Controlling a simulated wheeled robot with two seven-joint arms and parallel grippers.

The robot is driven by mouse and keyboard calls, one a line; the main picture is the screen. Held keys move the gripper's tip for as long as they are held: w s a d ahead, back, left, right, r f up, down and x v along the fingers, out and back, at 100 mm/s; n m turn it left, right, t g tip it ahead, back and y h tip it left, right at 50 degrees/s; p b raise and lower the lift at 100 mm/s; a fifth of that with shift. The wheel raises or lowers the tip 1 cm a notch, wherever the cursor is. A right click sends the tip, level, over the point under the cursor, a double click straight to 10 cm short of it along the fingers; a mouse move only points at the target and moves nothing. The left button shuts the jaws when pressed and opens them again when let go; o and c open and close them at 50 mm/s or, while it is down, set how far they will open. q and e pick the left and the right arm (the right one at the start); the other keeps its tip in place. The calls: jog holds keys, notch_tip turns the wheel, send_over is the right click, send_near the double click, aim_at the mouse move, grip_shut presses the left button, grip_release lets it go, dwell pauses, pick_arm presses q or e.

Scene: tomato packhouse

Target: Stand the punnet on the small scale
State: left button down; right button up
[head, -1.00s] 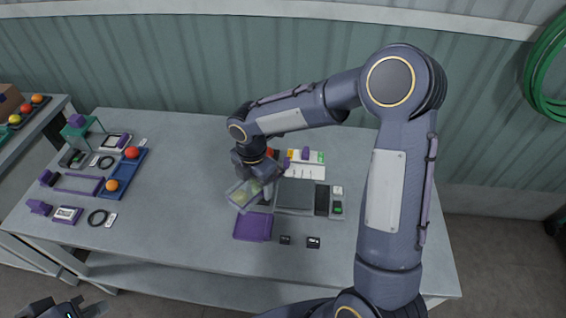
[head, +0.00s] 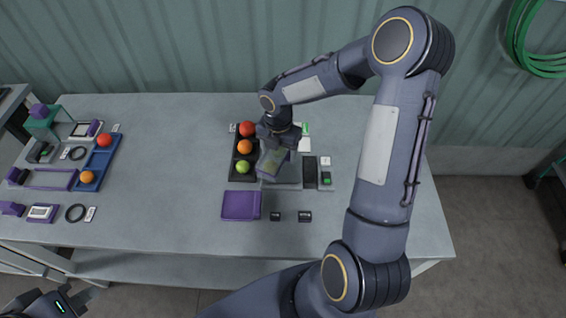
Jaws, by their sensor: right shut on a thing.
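I cannot tell whether the punnet touches the plate. The gripper and wrist cover the punnet's top and the scale's far side. My left gripper (head: 76,300) is at the bottom left corner, away from the table things; its jaws are too unclear to read.
A dark tray (head: 232,178) with red, orange and green tomatoes stands just left of the scale. A purple tray (head: 241,206) and two small black blocks (head: 305,216) lie in front. A blue tray (head: 95,177) with two tomatoes is further left. The table's middle left is clear.

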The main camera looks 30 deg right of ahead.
jog(key=shift+d+f, duration=0.35)
jog(key=shift+f, duration=0.1)
jog(key=f+b, duration=0.3)
jog(key=shift+d+f, duration=0.25)
jog(key=shift+f, duration=0.05)
jog(key=shift+f, duration=0.2)
jog(key=o, duration=0.9)
jog(key=shift+o, duration=0.2)
jog(key=shift+r, duration=0.1)
